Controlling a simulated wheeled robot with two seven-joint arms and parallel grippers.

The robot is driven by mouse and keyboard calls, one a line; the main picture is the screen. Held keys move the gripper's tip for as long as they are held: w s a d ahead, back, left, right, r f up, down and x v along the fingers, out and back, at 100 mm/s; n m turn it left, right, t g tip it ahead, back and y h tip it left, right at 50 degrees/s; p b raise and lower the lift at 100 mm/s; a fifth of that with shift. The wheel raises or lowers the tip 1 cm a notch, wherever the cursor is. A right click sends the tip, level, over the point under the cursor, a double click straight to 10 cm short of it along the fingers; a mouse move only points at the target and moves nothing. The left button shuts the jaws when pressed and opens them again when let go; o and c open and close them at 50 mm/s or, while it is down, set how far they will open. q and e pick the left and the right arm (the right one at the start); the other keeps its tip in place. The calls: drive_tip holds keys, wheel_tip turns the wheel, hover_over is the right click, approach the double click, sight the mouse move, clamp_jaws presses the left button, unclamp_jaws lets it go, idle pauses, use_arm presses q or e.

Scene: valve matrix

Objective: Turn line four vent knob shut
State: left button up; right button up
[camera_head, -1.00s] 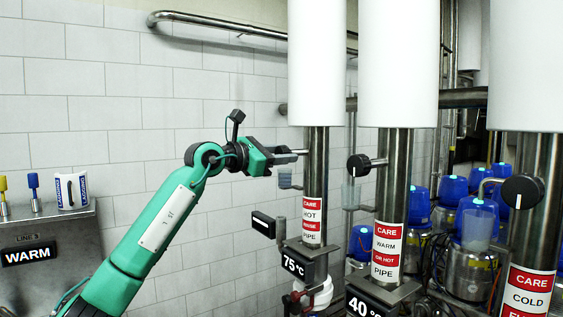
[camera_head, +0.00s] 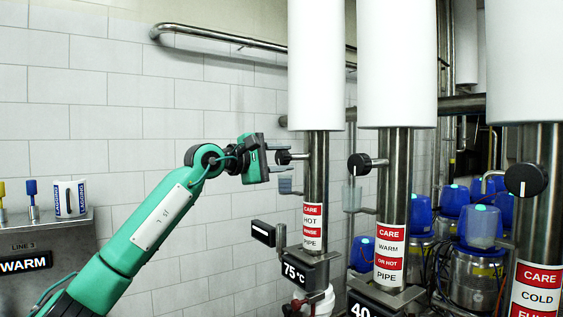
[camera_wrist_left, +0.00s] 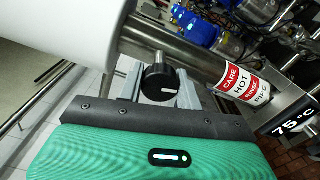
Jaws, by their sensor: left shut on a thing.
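The black round vent knob (camera_head: 283,157) sits on a short metal stem on the left side of the hot rinse pipe (camera_head: 316,180). My green left gripper (camera_head: 287,157) comes to it from the left, with one finger above and one below, shut on the knob. In the left wrist view the knob (camera_wrist_left: 158,82) shows between the grey fingers, with a short white mark on its face. No line number for this pipe is readable. My right gripper is not in view.
The warm pipe (camera_head: 396,180) with its own black knob (camera_head: 359,164) stands to the right, and the cold pipe's knob (camera_head: 525,180) farther right. A small cup (camera_head: 285,185) hangs just below the gripper. A line 3 panel (camera_head: 40,245) stands at left.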

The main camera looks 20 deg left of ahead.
use_arm(q)
drive_tip(key=shift+m, duration=1.3)
drive_tip(key=shift+f, duration=0.1)
drive_tip(key=o, duration=1)
